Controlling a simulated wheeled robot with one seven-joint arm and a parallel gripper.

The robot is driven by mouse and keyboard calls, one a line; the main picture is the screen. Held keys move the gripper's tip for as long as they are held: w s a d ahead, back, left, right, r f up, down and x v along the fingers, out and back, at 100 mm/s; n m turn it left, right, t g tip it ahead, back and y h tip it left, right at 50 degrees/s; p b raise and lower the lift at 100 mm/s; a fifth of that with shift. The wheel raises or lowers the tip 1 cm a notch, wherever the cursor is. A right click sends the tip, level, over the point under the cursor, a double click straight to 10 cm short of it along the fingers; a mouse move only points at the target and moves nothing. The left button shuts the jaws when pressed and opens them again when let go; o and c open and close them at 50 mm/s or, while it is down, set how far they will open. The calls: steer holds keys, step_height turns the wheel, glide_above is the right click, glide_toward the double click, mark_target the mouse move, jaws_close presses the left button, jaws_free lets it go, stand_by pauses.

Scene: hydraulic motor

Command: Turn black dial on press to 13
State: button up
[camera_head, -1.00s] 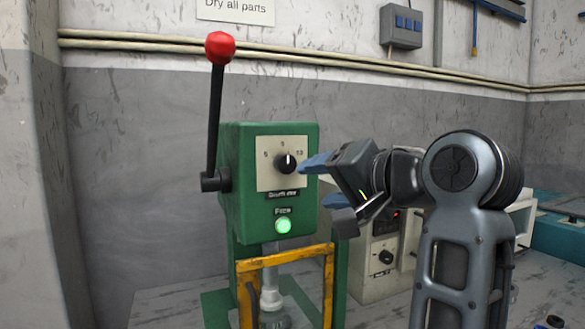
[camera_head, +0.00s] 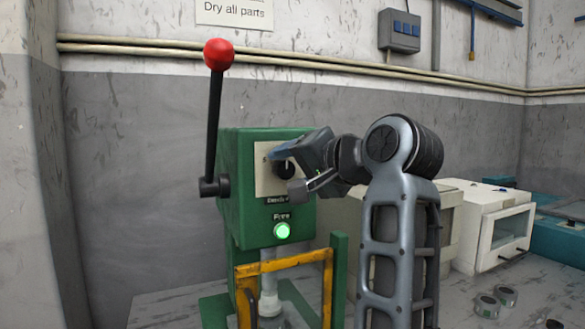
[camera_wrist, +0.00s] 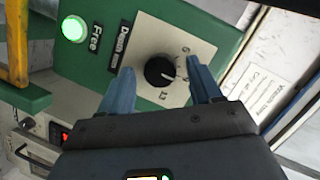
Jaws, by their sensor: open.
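The green press (camera_head: 238,200) stands left of centre in the head view. Its black dial (camera_head: 284,169) sits on a pale plate with numbers and is partly covered by my gripper in that view. In the wrist view the black dial (camera_wrist: 160,71) shows whole, its white mark pointing toward the lower right. The 13 mark (camera_wrist: 164,95) is just below the dial there. My gripper (camera_wrist: 162,82) is open, its two blue fingers on either side of the dial with gaps visible. I cannot tell whether a finger touches it.
A lever with a red knob (camera_head: 218,54) rises at the press's left. A green lamp (camera_head: 282,231) labelled Free glows below the dial. A yellow guard frame (camera_head: 285,258) is lower down. A white box with a glass door (camera_head: 497,230) and metal rings (camera_head: 487,305) are on the right.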

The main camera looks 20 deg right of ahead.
steer(key=shift+c, duration=0.3)
steer(key=c, duration=1)
steer(key=shift+m, duration=0.3)
steer(key=m, duration=0.1)
steer(key=m+y+p, duration=0.1)
steer(key=m, duration=0.1)
steer(key=m+t, duration=0.1)
steer(key=shift+d+f+m+y+p, duration=0.1)
steer(key=shift+f+m+y+p, duration=0.2)
steer(key=shift+y+p, duration=0.1)
steer(key=m+t, duration=0.1)
steer(key=m, duration=0.1)
steer(key=m+t, duration=0.1)
steer(key=m, duration=0.2)
steer(key=shift+f+p, duration=0.15)
steer(key=shift+p, duration=0.2)
steer(key=shift+m, duration=0.4)
steer(key=o, duration=1.1)
steer(key=shift+c, duration=0.2)
